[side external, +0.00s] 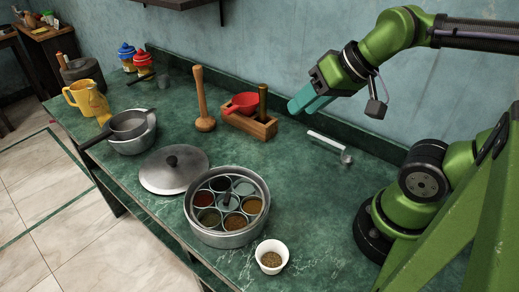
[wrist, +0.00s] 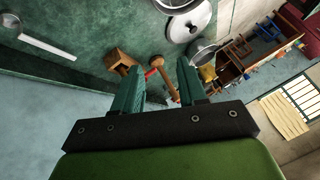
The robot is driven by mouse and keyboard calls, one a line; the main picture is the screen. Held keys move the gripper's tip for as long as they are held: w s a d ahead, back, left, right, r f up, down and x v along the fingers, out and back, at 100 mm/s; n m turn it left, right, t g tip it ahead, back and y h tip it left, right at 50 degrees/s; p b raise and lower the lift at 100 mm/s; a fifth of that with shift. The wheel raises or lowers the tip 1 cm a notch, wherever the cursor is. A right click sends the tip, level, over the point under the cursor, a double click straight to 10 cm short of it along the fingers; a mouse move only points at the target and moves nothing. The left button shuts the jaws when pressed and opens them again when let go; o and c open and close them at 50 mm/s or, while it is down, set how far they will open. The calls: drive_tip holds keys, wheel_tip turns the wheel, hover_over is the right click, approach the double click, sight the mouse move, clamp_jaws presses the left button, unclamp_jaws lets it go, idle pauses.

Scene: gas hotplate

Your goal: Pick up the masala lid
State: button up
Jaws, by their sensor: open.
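The masala lid (side external: 174,168) is a round grey metal lid with a dark knob, lying on the green counter left of the round masala box (side external: 228,210). The box is open and holds several small cups, some with spices. The lid also shows near the top of the wrist view (wrist: 190,22). My gripper (side external: 306,101) is raised above the back of the counter, right of the wooden box and well away from the lid. Its teal fingers are apart and empty in the wrist view (wrist: 157,92).
A white cup of spice (side external: 271,257) stands at the front right. A wooden pestle (side external: 203,100) and a wooden box (side external: 250,123) with a red scoop stand behind the lid. A pot with a strainer (side external: 129,128) is to its left. A ladle (side external: 331,146) lies at the back right.

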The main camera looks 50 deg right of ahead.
idle(0.3)
drive_tip(key=o, duration=0.4)
drive_tip(key=m+g+h, duration=0.5)
drive_tip(key=m, duration=0.2)
hover_over(171, 159)
drive_tip(key=s+a, duration=0.3)
drive_tip(key=a, duration=0.1)
wheel_tip(171, 159, down, 6)
drive_tip(key=shift+g+y, duration=0.3)
drive_tip(key=x, duration=1.6)
drive_tip(key=shift+w+d+f, duration=0.2)
drive_tip(key=shift+w+f, duration=0.05)
drive_tip(key=shift+f, duration=0.05)
